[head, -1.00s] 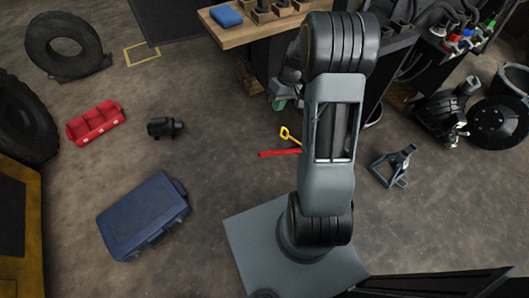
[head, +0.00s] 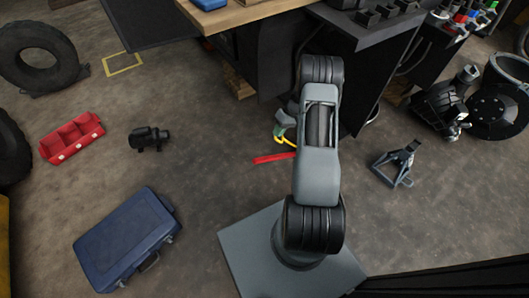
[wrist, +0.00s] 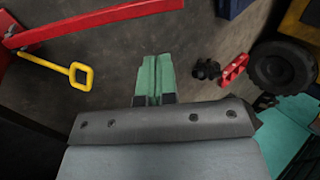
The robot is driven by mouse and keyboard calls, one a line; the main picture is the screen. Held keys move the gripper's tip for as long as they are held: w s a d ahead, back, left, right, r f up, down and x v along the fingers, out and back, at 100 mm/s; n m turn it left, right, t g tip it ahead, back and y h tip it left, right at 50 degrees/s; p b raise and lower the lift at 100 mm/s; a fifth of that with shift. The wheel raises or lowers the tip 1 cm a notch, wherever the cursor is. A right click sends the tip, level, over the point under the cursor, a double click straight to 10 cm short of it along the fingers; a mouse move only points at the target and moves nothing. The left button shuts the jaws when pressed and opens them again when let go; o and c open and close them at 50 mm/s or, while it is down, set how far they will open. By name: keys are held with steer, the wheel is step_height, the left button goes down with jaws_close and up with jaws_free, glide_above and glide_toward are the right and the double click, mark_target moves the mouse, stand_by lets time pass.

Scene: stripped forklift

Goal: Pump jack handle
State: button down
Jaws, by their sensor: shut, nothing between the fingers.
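A red bar (wrist: 100,20) crosses the upper left of the wrist view, with a yellow rod ending in a loop (wrist: 80,76) below it. In the head view, the red bar (head: 272,158) shows left of my arm, with the yellow part (head: 280,136) just above it. My gripper (wrist: 155,76) has green fingers that are shut and empty. In the wrist picture it appears right of the yellow loop, with a gap between them.
A dark workbench (head: 345,30) stands beyond my arm. A grey jack stand (head: 396,165) is on the floor to the right. A blue case (head: 125,238), a red tray (head: 72,138) and a black device (head: 149,138) lie left. Floor between them is clear.

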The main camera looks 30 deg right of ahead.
mark_target(261, 158)
steer(key=b+x, duration=0.4)
steer(key=x, duration=1)
steer(key=shift+b, duration=0.3)
